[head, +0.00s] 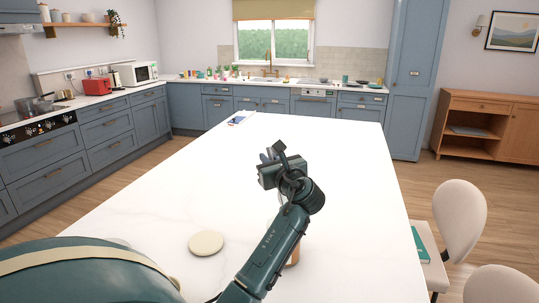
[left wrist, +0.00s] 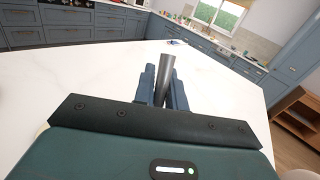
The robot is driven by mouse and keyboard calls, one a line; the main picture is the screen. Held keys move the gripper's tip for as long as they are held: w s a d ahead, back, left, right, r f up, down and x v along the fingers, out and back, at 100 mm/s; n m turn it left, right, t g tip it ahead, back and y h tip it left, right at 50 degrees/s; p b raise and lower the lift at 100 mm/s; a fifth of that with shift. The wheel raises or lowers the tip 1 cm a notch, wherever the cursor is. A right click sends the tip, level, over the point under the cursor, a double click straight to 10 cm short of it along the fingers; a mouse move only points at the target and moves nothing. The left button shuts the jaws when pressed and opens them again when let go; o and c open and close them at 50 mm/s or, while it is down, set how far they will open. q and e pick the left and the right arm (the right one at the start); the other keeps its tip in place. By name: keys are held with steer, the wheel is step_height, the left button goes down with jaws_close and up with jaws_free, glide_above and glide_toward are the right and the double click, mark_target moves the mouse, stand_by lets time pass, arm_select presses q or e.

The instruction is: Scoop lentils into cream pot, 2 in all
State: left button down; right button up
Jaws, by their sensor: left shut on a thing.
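My left gripper (head: 270,158) is above the white island worktop, shut on a dark grey rod-like thing (head: 280,147). In the left wrist view, this grey thing (left wrist: 165,75) stands up between the two fingers (left wrist: 163,90). It may be a scoop handle; its other end is not clear. A round, flat cream thing (head: 206,243) lies on the worktop left of my arm; I cannot tell whether it is a lid or a pot top. A brown thing (head: 294,256) is mostly hidden behind my forearm. No lentils show. My right gripper is not in view.
The white island worktop (head: 350,180) is mostly bare. A small flat item (head: 240,118) lies at its far edge. Pale chairs (head: 460,215) stand at the right, one with a teal book (head: 420,245).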

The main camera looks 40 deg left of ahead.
arm_select(q)
step_height(320, 180, down, 10)
steer(key=b, duration=0.3)
steer(key=shift+r, duration=0.15)
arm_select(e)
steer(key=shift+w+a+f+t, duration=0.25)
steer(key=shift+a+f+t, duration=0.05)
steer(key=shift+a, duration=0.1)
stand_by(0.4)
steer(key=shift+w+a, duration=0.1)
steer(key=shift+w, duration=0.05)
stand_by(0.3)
arm_select(q)
steer(key=shift+r, duration=0.1)
